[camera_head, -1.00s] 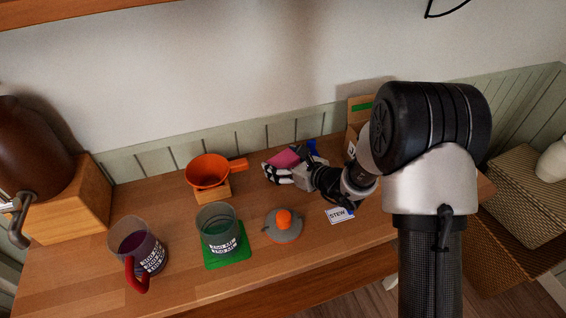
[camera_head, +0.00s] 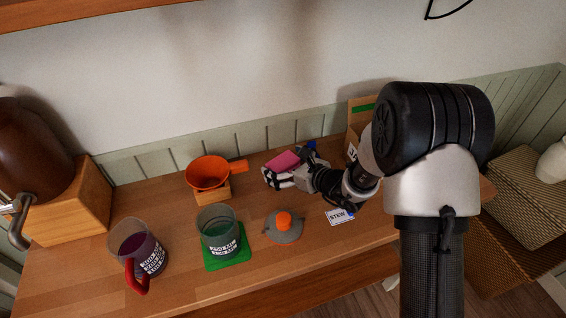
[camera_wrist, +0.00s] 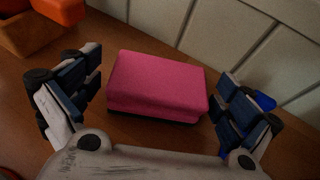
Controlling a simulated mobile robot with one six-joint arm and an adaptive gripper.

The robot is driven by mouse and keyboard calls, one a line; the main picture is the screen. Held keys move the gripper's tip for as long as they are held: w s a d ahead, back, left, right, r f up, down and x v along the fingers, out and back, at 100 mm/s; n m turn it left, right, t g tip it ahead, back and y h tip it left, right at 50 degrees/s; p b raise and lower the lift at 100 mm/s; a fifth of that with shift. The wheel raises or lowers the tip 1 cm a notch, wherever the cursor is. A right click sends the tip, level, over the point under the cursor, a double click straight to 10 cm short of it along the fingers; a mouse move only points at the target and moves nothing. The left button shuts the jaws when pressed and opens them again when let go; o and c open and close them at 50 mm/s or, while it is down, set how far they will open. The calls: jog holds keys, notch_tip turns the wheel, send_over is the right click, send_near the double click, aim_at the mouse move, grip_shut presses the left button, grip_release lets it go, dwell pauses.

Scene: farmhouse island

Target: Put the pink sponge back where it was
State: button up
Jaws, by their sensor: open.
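The pink sponge (camera_wrist: 157,85) lies on the wooden counter near the back wall, and its dark underside shows along its front edge in the wrist view. In the head view the pink sponge (camera_head: 282,161) is partly hidden by my gripper (camera_head: 285,174). My gripper (camera_wrist: 157,105) is open, with one finger on each side of the sponge. In the wrist view a gap of counter shows at the left finger; the right finger is very close to the sponge, and I cannot tell if it touches.
A grey-and-orange lid (camera_head: 284,228), a green cup (camera_head: 218,232) on a green mat (camera_head: 228,261), a "STEW" card (camera_head: 338,217) and a red-handled jug (camera_head: 136,250) stand nearer the front. A blue thing (camera_wrist: 264,101) is behind my right finger.

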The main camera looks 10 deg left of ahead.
jog(key=p+v, duration=0.2)
jog(key=v, duration=0.9)
jog(key=shift+s+d+r+p, duration=0.2)
jog(key=shift+d+p, duration=0.05)
jog(key=shift+p, duration=0.05)
jog(key=shift+s+a+r, duration=0.1)
jog(key=shift+r, duration=0.15)
jog(key=s+r+n+g+h, duration=0.1)
jog(key=s+r+n+g, duration=0.2)
jog(key=s+r+n, duration=0.45)
jog(key=s+r+n+g, duration=0.45)
jog(key=s+n, duration=0.35)
jog(key=s, duration=0.3)
jog(key=s+d+r+n+t+h, duration=0.2)
jog(key=s+d+n+h, duration=0.2)
jog(key=d, duration=0.5)
jog(key=s+d+r+n+t+h, duration=0.2)
jog(key=s+d+n+h, duration=0.2)
jog(key=d, duration=0.5)
jog(key=shift+s+d+r+n+h, duration=0.2)
jog(key=shift+s+n+h, duration=0.05)
jog(key=shift+n+h, duration=0.7)
jog(key=shift+c, duration=0.4)
